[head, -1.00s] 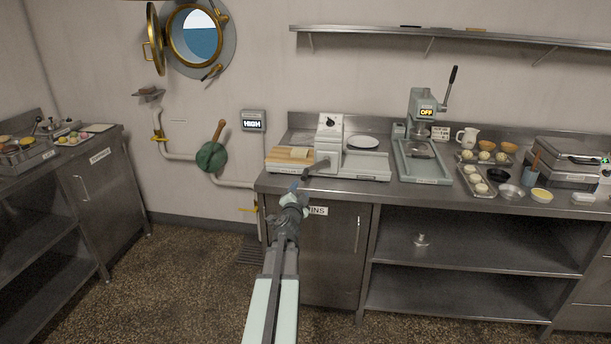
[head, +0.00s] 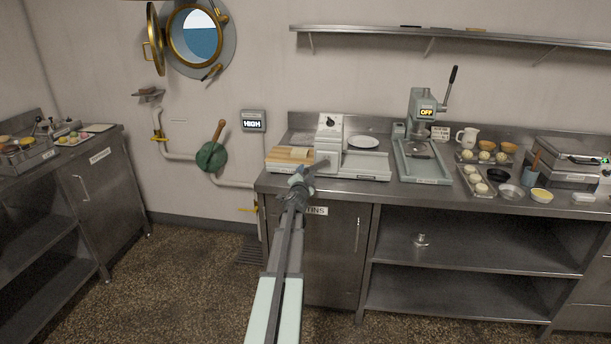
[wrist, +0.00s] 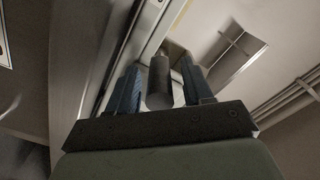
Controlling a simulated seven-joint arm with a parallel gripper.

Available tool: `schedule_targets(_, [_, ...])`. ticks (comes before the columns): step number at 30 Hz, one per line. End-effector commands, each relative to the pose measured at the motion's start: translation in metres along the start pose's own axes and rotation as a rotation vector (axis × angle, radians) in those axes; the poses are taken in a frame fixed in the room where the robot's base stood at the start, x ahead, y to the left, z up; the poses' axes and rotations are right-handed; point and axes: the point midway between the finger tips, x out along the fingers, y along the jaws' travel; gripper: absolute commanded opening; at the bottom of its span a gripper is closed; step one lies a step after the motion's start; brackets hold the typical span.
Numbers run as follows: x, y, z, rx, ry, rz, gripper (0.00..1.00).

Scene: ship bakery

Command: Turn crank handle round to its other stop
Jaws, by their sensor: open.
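The sheeter-like machine (head: 329,138) stands at the left end of the steel counter, with a pale board on its left side. Its crank arm (head: 322,166) sticks out at the front, low on the white housing. My gripper (head: 303,174) is at the outer end of this crank and hides the grip in the head view. In the wrist view, a dark grey cylindrical grip, the crank handle (wrist: 160,85), stands between the two blue fingers of my gripper (wrist: 161,65). The fingers are open on either side of it; I cannot tell whether either one touches it.
The counter front edge and cupboard door (head: 335,255) are just below my gripper. To the right stand a press (head: 420,105) marked OFF and a tray of dough balls (head: 474,172). The floor in front is clear.

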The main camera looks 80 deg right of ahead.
Motion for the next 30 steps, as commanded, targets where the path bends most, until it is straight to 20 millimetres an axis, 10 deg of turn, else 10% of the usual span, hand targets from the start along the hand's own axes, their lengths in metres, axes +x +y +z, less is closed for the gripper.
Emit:
schedule_targets(10, [0.0060, -0.0002, -0.0001, 0.000, 0.000, 0.000, 0.51])
schedule_targets(30, [0.0060, -0.0004, -0.0001, 0.000, 0.000, -0.001, 0.00])
